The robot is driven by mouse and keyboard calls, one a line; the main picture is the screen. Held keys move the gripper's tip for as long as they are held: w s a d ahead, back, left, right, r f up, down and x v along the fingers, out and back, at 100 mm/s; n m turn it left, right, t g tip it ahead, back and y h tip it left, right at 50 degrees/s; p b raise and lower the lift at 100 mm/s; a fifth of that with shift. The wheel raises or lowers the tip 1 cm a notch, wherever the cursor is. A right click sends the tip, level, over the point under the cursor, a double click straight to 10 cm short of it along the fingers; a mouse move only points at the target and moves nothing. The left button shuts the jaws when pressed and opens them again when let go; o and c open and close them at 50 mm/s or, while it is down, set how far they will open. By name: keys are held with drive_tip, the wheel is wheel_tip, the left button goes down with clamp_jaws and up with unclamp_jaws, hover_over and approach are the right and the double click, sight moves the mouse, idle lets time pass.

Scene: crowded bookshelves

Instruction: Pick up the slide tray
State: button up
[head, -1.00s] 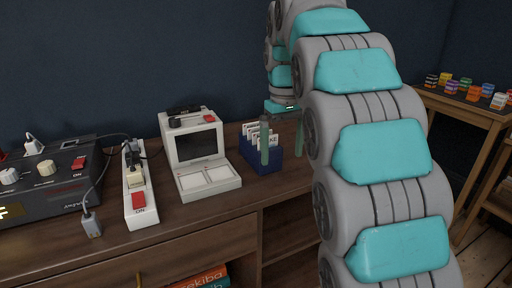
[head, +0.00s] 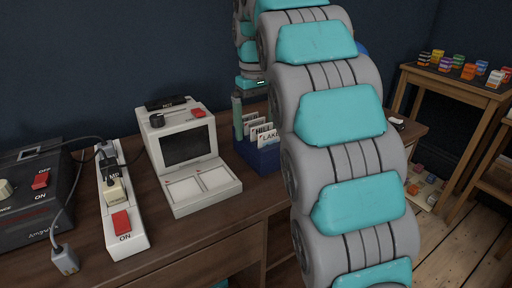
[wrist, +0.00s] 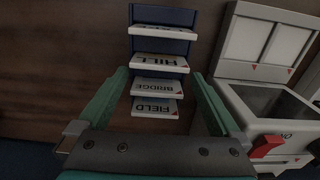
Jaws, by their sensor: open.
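The slide tray is a small dark blue box (head: 262,158) on the wooden desk, partly behind my arm in the head view. It holds several upright white labelled slides; HILL and LAKE are readable there. In the wrist view the tray (wrist: 172,17) is at the top centre, with HILL, BRIDGE and FIELD readable upside down. My gripper (wrist: 159,78) is open, its green fingers on either side of the lower slides, with nothing clamped. In the head view one green finger (head: 238,116) shows at the tray's far left; my arm hides the other. Finger contact cannot be told.
A white slide viewer (head: 193,175) with a dark screen stands close left of the tray. Further left are a white power strip (head: 124,205) with plugs and a black control box (head: 30,205). A side table (head: 450,82) with small colourful boxes stands at the right.

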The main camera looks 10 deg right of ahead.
drive_tip(key=shift+s+d+f, duration=0.15)
drive_tip(key=shift+s+f, duration=0.05)
drive_tip(key=shift+f, duration=1)
drive_tip(key=shift+s+d+f, duration=0.1)
drive_tip(key=shift+s+f, duration=0.05)
drive_tip(key=shift+f, duration=1.65)
drive_tip(key=shift+c, duration=0.2)
drive_tip(key=shift+w, duration=0.1)
drive_tip(key=c, duration=1.2)
drive_tip(key=shift+o, duration=0.2)
drive_tip(key=shift+r, duration=0.15)
